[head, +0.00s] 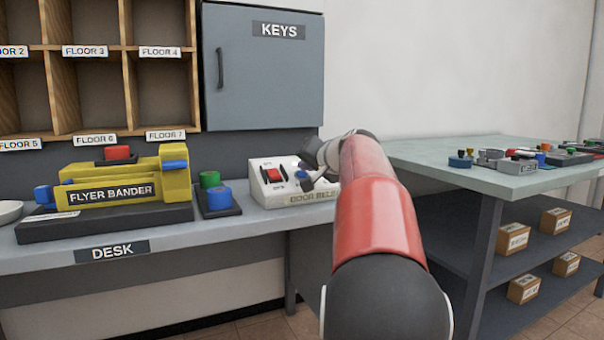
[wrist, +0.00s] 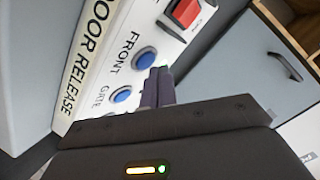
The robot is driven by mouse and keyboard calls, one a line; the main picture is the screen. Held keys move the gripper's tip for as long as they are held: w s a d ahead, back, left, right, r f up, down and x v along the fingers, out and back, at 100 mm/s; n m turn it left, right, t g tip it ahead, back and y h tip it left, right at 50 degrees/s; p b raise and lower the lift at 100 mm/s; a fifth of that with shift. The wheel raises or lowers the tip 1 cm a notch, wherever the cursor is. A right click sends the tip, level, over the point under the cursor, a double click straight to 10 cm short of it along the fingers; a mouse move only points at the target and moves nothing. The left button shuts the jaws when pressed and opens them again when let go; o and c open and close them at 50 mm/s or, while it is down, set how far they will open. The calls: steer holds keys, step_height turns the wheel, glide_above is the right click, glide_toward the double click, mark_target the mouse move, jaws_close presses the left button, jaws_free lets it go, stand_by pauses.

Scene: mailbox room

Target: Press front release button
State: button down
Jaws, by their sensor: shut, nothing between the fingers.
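The white door release box (head: 265,192) stands on the desk, partly behind my arm in the head view. In the wrist view its sloped panel carries a blue button labelled FRONT (wrist: 145,58) and a blue button labelled GATE (wrist: 122,95). The red rocker switch (wrist: 187,12) lies beyond FRONT. My gripper (wrist: 157,86) is shut and empty, with its fingertips close to the FRONT button in the picture. I cannot tell whether they touch it. In the head view my gripper (head: 311,182) is small and partly hidden over the box's right part.
A yellow flyer bander (head: 125,189) and a dark base with green and blue knobs (head: 215,195) stand left on the desk. A grey KEYS cabinet (head: 262,75) hangs above. A table (head: 460,165) with small items stands right.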

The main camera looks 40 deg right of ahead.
steer(key=shift+s+r, duration=0.15)
steer(key=shift+r, duration=0.1)
steer(key=r, duration=0.1)
steer(key=s+r+p, duration=0.1)
steer(key=r, duration=0.1)
steer(key=s+r+p, duration=0.1)
steer(key=shift+a+r, duration=0.2)
steer(key=shift+a, duration=0.05)
steer(key=shift+a, duration=0.1)
stand_by(0.8)
steer(key=s+a+f+n+g+y+p, duration=0.1)
steer(key=s+a+f+n+g+p, duration=0.15)
steer(key=a, duration=0.55)
steer(key=s+a+f+n+g+y+p, duration=0.1)
steer(key=s+a+f, duration=0.25)
steer(key=a, duration=0.55)
steer(key=s+a+f+n+g+y+p, duration=0.1)
steer(key=s+a+f+n+p, duration=0.15)
steer(key=a, duration=0.55)
steer(key=s+a+f+n+g+p, duration=0.1)
steer(key=s+a+f, duration=0.3)
steer(key=s, duration=0.5)
steer(key=s+a+f+n+g+p, duration=0.2)
steer(key=s+a+f+n+g, duration=0.1)
steer(key=s+f, duration=0.6)
steer(key=shift+a+f+h, duration=0.2)
steer(key=shift+a+h, duration=0.2)
steer(key=shift+a, duration=0.4)
